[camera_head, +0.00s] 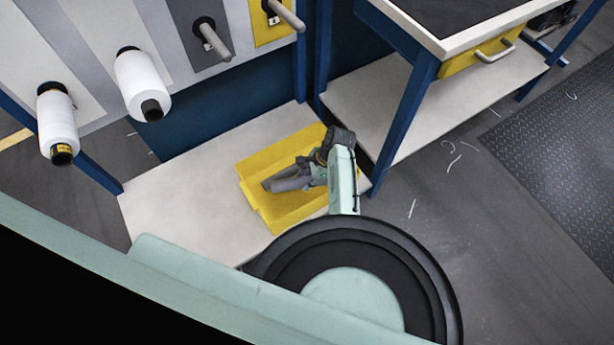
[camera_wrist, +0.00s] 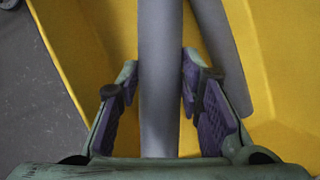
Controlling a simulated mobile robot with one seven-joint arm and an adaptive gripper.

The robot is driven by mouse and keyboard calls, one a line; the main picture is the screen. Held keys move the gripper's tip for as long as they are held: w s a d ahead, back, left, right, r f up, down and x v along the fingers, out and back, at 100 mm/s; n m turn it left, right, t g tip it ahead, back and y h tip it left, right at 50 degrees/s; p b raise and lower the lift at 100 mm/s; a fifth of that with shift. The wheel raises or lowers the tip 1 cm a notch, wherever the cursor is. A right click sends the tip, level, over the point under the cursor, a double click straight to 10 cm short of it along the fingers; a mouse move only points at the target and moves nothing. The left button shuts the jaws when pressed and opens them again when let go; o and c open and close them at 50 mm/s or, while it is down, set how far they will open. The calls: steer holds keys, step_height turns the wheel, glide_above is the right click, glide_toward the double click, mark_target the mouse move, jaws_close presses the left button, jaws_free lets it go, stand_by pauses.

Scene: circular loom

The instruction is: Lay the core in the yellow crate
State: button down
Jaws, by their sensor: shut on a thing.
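My gripper (camera_head: 318,164) reaches down into the yellow crate (camera_head: 287,222) on the low shelf. In the wrist view, my gripper (camera_wrist: 160,82) has its two purple-padded fingers on either side of a grey tubular core (camera_wrist: 160,35), and is shut on it. The core points away from the gripper, over the yellow crate (camera_wrist: 285,60). A second grey core (camera_wrist: 218,40) lies at a slant just right of the held one, partly behind the right finger. In the head view the grey cores (camera_head: 288,184) overlap within the crate outline. Whether the held core touches the crate floor, I cannot tell.
The crate sits on a pale shelf (camera_head: 180,208) with bare room at its left. Above it, a panel carries white yarn spools (camera_head: 142,82) and bare pegs (camera_head: 216,42). A blue-legged table (camera_head: 405,125) stands at the right, close to my arm.

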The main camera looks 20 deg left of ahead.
steer(key=shift+f+b, duration=1.85)
steer(key=shift+f, duration=1.45)
steer(key=shift+f+b, duration=0.45)
steer(key=shift+f, duration=0.2)
steer(key=c, duration=1)
jaws_free()
steer(key=shift+c, duration=0.2)
steer(key=shift+r, duration=0.1)
steer(key=v, duration=1.1)
steer(key=shift+w+d+r, duration=0.1)
steer(key=shift+d+r, duration=0.1)
steer(key=shift+r, duration=0.15)
